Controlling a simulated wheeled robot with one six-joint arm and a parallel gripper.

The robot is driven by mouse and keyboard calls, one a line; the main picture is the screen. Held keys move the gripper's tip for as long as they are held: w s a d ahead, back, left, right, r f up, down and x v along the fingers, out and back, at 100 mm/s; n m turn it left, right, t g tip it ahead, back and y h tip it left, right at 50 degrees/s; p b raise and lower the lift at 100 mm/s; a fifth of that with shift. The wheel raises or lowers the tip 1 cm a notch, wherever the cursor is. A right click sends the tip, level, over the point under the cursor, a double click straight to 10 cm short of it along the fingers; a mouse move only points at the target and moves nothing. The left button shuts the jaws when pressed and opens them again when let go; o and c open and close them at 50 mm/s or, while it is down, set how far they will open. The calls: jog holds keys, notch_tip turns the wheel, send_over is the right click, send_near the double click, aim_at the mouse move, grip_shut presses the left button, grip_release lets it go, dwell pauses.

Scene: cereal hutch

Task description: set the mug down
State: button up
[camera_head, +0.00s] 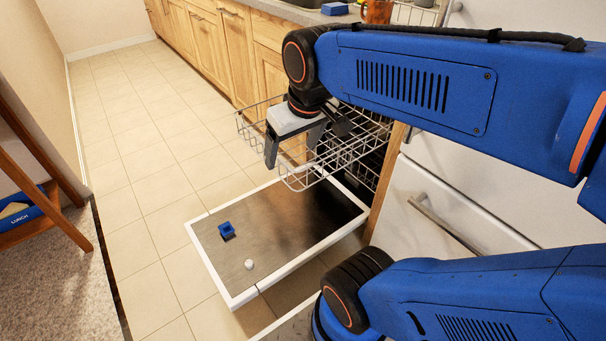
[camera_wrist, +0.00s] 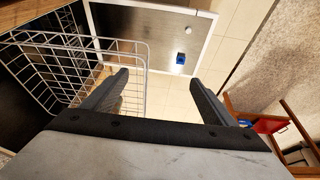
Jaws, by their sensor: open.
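My gripper (camera_head: 292,150) is open, pointing down beside and partly over the pulled-out wire rack of the dishwasher (camera_head: 300,183). No mug shows between the fingers. An orange-brown thing (camera_head: 376,11) that looks like a mug stands on the counter at the top edge of the head view, cut off by the frame. The wire rack (camera_wrist: 66,62) fills the left of the wrist view and looks empty where seen.
The dishwasher door (camera_head: 290,222) lies open below the rack, with a small blue block (camera_head: 227,230) and a white round piece (camera_head: 249,264) on it. A blue sponge-like thing (camera_head: 335,8) lies on the counter. A wooden stand (camera_head: 45,215) is at left. The tiled floor is clear.

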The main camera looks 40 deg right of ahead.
jog(key=s+a+f, duration=0.1)
jog(key=s+f, duration=0.2)
jog(key=s, duration=0.2)
jog(key=shift+s+t, duration=0.35)
jog(key=shift+t, duration=0.05)
